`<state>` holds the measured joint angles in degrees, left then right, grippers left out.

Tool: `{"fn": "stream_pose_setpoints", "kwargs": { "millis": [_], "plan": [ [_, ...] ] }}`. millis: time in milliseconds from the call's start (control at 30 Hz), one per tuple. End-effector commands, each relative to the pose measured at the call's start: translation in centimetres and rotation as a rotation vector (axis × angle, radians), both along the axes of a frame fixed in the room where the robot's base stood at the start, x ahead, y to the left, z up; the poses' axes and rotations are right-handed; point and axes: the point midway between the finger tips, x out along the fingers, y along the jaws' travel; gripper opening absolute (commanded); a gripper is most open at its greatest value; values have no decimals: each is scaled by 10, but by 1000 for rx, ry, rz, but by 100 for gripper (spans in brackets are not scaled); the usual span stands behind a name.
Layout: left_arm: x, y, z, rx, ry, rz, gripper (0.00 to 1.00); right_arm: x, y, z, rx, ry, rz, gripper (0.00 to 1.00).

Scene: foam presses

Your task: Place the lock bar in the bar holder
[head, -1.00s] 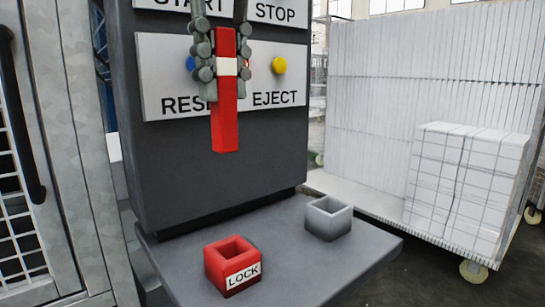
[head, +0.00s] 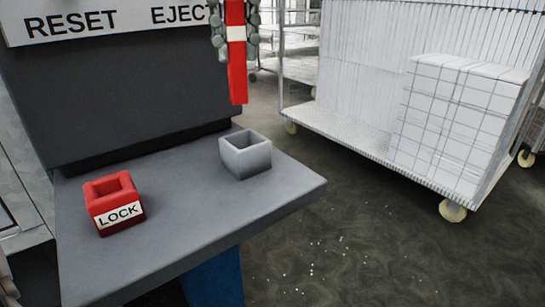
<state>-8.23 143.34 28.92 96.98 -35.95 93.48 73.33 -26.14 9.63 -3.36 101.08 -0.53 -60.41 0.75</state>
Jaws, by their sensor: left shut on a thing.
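The lock bar (head: 238,78) is red with a white band. It hangs upright at the top of the head view, its lower end above and behind the grey holder in the picture. My left gripper (head: 236,35) is shut on the bar near the white band; its upper part is cut off by the frame edge. An open square grey holder (head: 246,160) stands on the shelf, empty as far as I see. An open square red holder (head: 116,207) labelled LOCK stands to its left on the same shelf. My right gripper is not in view.
The grey shelf (head: 190,215) juts out from a dark press panel (head: 110,95) with RESET and EJECT labels. A white cart (head: 350,140) with a strapped white block (head: 455,115) stands at the right. Open floor lies between shelf and cart.

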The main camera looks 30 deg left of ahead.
Motion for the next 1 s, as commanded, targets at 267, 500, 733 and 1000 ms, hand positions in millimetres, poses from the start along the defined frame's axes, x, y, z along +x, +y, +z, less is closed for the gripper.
{"fn": "stream_pose_setpoints", "kwargs": {
  "millis": [267, 500, 733, 1000],
  "plan": [
    [1, 2, -33, -1, 4, -22, 0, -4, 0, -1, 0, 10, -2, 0],
    [2, 2, -64, 0, 0, -18, 0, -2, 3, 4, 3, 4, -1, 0],
    [2, 2, -89, -1, 2, -18, 0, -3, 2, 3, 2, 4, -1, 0],
    [2, 2, -103, -1, -2, -16, 0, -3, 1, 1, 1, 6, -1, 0]
  ]
}}
